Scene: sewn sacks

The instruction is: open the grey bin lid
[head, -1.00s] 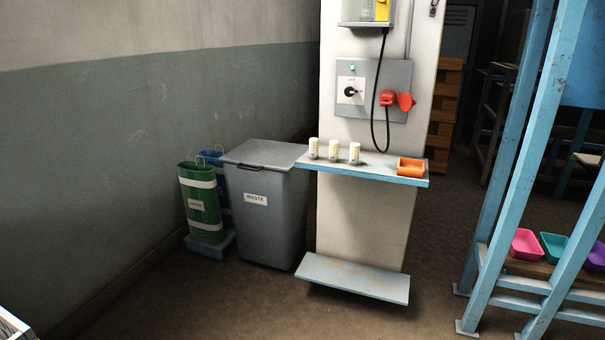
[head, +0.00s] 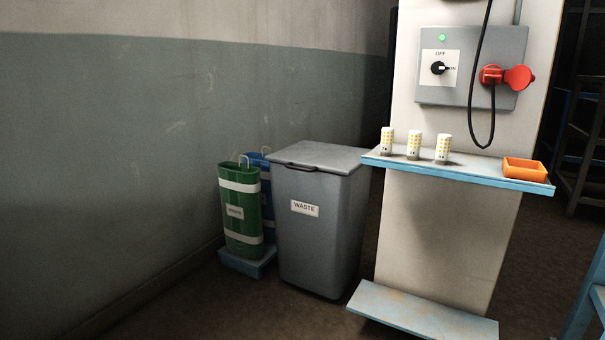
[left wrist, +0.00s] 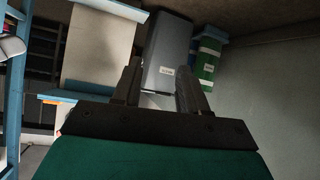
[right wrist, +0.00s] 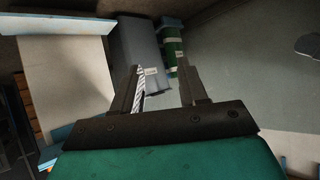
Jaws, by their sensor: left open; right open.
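The grey bin (head: 318,235) stands upright on the floor with a WASTE label on its front. Its grey lid (head: 320,157) is shut, with a dark handle (head: 301,167) at the front edge. The bin also shows upside down in the left wrist view (left wrist: 170,48) and in the right wrist view (right wrist: 138,45). My left gripper (left wrist: 160,75) is open and empty, pointing towards the bin from a distance. My right gripper (right wrist: 160,80) is open and empty, also apart from the bin. Neither gripper shows in the head view.
A green container (head: 240,212) and a blue one (head: 266,190) stand left of the bin on a blue base. A low blue ledge (head: 420,312) juts out below.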

